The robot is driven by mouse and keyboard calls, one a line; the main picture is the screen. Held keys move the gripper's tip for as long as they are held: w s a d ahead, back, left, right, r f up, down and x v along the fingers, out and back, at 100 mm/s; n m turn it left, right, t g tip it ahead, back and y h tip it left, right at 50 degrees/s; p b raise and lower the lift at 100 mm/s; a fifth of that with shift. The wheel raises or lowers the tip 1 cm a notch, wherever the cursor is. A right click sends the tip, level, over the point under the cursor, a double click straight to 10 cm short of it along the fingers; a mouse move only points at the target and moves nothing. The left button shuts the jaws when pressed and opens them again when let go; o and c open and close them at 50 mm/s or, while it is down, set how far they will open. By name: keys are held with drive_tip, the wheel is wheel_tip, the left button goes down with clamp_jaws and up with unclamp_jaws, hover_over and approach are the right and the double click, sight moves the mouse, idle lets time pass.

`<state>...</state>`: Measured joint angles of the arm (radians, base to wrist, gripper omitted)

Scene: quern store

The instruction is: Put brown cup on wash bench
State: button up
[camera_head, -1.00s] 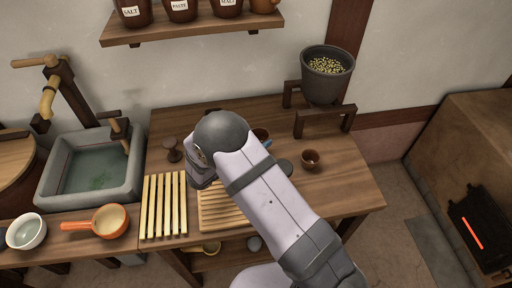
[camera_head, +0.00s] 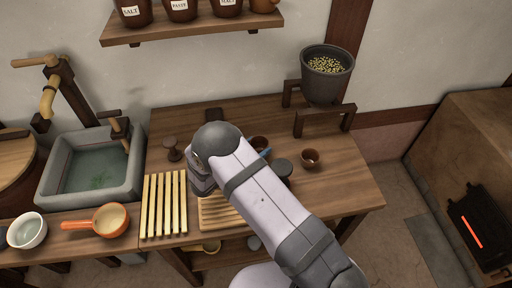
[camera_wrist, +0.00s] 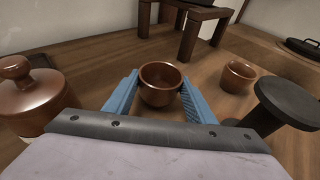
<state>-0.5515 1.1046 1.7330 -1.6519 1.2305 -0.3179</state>
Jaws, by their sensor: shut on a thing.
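A brown cup (camera_wrist: 160,88) sits between the two blue fingers of my gripper (camera_wrist: 160,98) in the wrist view. My gripper is shut on it. In the head view this cup (camera_head: 258,142) is partly hidden behind my arm, over the wooden table. Whether it touches the table is hard to tell. A second, smaller brown cup (camera_wrist: 238,77) stands to its right, and it also shows in the head view (camera_head: 310,158). The bench at the left (camera_head: 62,241), which seems to be the wash bench, carries the stone basin (camera_head: 52,190).
A white bowl (camera_head: 26,231) and an orange-handled pan (camera_head: 108,220) stand on the left bench. A pale slatted rack (camera_head: 164,205) lies beside it. A brown lidded jar (camera_wrist: 32,92) and a dark round-topped object (camera_wrist: 285,105) flank my gripper. A pot of grain (camera_head: 326,75) stands behind.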

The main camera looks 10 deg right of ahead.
drive_tip(key=o, duration=1.1)
drive_tip(key=shift+r, duration=0.1)
drive_tip(key=b+v, duration=0.2)
drive_tip(key=v, duration=1)
